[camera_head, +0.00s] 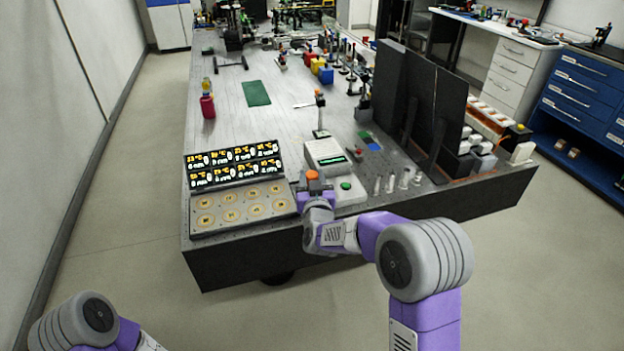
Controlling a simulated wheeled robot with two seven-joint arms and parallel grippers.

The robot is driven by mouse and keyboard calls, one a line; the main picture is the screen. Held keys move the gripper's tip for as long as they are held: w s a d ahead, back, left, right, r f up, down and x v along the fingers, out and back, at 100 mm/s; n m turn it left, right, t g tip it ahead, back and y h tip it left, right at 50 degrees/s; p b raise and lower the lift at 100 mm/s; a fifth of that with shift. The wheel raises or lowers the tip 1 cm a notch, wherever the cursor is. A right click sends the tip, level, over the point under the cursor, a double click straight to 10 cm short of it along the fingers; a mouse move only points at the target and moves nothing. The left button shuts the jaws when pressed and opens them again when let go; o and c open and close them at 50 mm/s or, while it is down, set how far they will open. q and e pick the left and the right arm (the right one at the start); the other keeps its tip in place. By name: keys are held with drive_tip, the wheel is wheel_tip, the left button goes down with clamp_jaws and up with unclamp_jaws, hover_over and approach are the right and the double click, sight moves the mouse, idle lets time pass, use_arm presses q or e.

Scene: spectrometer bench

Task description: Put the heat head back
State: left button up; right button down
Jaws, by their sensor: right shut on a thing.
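My right gripper (311,190) is at the front edge of the bench, between the panel of round gold pads and the white instrument. It is shut on a small orange-topped piece (312,176), which seems to be the heat head. The gripper and wrist hide the lower part of this piece, so I cannot tell whether it touches the bench. The white instrument (324,150) with a small green display stands just behind it. Only part of my left arm shows at the bottom left; its gripper is out of the picture.
A black display panel (235,164) stands behind the gold-pad panel (242,207). A green button (346,185) on a white base and several small metal cylinders (403,179) are right of the gripper. Tall black screens (437,108) block the right side. The bench middle-left is mostly clear.

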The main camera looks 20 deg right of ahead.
drive_tip(key=c, duration=0.6)
unclamp_jaws()
drive_tip(key=shift+f, duration=0.15)
drive_tip(key=shift+c, duration=0.2)
